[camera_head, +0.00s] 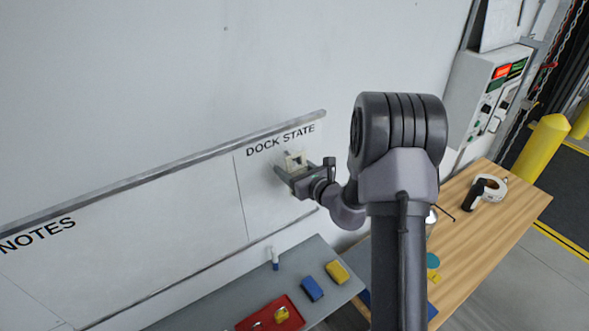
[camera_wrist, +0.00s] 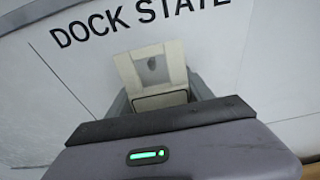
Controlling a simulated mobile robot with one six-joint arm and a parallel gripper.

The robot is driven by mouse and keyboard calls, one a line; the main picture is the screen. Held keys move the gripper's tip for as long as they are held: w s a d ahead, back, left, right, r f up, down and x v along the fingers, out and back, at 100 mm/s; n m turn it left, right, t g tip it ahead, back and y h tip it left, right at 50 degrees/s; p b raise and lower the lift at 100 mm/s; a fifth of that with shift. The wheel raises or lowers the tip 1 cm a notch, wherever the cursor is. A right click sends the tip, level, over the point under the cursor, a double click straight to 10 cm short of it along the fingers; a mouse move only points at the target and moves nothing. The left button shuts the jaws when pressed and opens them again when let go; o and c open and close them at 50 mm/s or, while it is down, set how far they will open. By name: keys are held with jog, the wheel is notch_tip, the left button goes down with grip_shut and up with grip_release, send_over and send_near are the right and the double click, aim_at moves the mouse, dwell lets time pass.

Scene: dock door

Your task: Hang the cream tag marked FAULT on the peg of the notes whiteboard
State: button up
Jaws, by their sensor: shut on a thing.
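My gripper (camera_head: 291,173) is shut on a cream tag (camera_head: 296,159) in front of the DOCK STATE panel (camera_head: 262,190). In the wrist view the tag (camera_wrist: 151,68) stands up beyond the jaws, with a dark spot or hole near its upper middle. No FAULT marking can be read on it. The notes whiteboard (camera_head: 120,240) is on the wall at the left, with NOTES written at its upper left. I cannot make out a peg on its visible part. The gap between tag and panel is hard to judge.
Below the boards, a grey shelf (camera_head: 318,253) holds a blue block (camera_head: 312,289), a yellow block (camera_head: 337,272), a white marker-like item (camera_head: 275,258) and a red tray (camera_head: 285,327). A wooden table (camera_head: 516,203) and yellow bollard (camera_head: 540,148) stand right.

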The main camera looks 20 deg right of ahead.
jog(key=shift+a+f, duration=0.1)
jog(key=shift+f, duration=0.05)
jog(key=o, duration=1.6)
jog(key=shift+d, duration=0.2)
jog(key=shift+a, duration=0.15)
